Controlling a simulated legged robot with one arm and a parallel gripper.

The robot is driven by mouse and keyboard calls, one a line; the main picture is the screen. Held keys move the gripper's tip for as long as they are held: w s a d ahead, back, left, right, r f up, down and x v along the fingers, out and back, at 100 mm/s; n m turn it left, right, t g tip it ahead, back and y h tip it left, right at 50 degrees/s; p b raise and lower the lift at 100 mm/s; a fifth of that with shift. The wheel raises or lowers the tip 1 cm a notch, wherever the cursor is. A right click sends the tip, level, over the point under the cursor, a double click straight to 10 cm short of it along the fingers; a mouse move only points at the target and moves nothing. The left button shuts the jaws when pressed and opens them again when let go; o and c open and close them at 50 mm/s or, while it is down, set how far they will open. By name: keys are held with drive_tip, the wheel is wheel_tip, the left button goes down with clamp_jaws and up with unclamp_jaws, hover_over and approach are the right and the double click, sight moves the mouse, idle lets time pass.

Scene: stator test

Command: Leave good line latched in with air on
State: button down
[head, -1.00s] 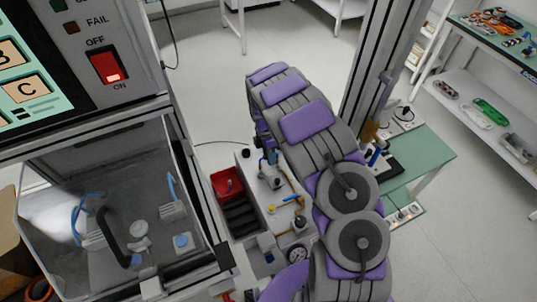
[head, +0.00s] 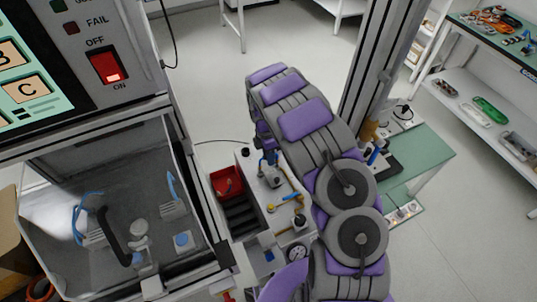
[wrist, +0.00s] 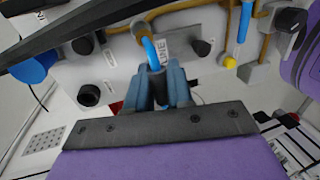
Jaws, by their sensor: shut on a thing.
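A clear-fronted test cabinet (head: 130,215) with a lit red OFF/ON switch (head: 107,67) fills the left. A grey post stands right of my arm. Black knobs (wrist: 88,95) stick out near my fingers.

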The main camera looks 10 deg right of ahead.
drive_tip(key=shift+w+p+x, duration=0.2)
drive_tip(key=shift+p+x, duration=0.15)
drive_tip(key=shift+x, duration=0.5)
drive_tip(key=shift+w+p+x, duration=0.15)
drive_tip(key=shift+p+x, duration=0.2)
drive_tip(key=shift+x, duration=0.45)
idle(0.9)
drive_tip(key=c, duration=0.9)
unclamp_jaws()
drive_tip(key=shift+f, duration=0.1)
drive_tip(key=p+v, duration=0.3)
drive_tip(key=v, duration=1.4)
drive_tip(key=shift+a, duration=0.15)
